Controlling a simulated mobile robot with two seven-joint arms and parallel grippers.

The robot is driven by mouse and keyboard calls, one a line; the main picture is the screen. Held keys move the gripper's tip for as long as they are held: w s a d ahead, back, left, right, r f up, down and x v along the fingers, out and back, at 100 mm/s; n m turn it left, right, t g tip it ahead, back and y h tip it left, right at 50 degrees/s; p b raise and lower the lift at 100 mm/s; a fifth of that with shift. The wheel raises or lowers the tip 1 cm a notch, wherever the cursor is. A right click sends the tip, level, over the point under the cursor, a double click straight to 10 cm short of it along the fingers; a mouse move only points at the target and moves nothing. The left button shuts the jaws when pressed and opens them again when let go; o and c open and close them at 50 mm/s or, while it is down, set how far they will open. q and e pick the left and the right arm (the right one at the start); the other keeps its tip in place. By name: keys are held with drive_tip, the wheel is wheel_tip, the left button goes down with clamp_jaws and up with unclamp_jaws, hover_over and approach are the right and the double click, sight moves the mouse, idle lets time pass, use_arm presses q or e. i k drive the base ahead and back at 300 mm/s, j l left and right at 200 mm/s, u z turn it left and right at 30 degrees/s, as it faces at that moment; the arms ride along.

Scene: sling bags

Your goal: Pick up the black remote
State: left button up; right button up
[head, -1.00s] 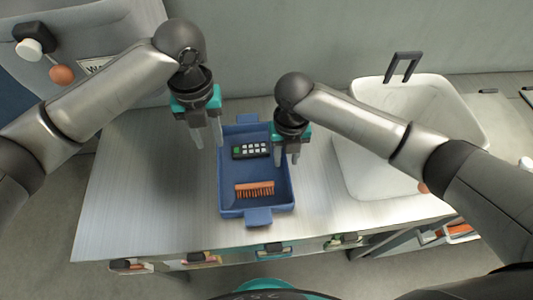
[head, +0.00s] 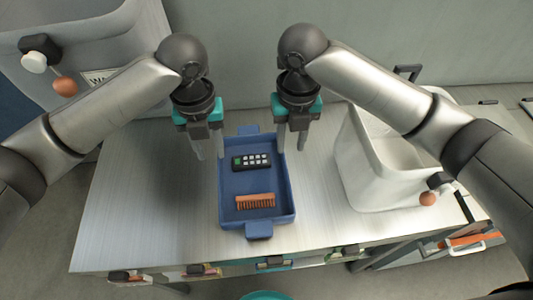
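The black remote (head: 252,162) with white keys and a green patch lies in the upper part of a blue tray (head: 228,208). An orange brush (head: 255,201) lies below it in the same tray. My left gripper (head: 209,150) points down at the tray's upper left side, left of the remote. It is open and empty. My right gripper (head: 291,143) points down by the tray's upper right edge, right of the remote. Its fingers stand apart with nothing between them. Neither gripper appears to touch the remote.
The tray sits on a metal table (head: 130,195) with clear room to its left. A white bin (head: 365,170) stands at the right. Drawers with handles (head: 275,263) line the table's front.

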sight(251, 162)
drive_tip(key=k, duration=1)
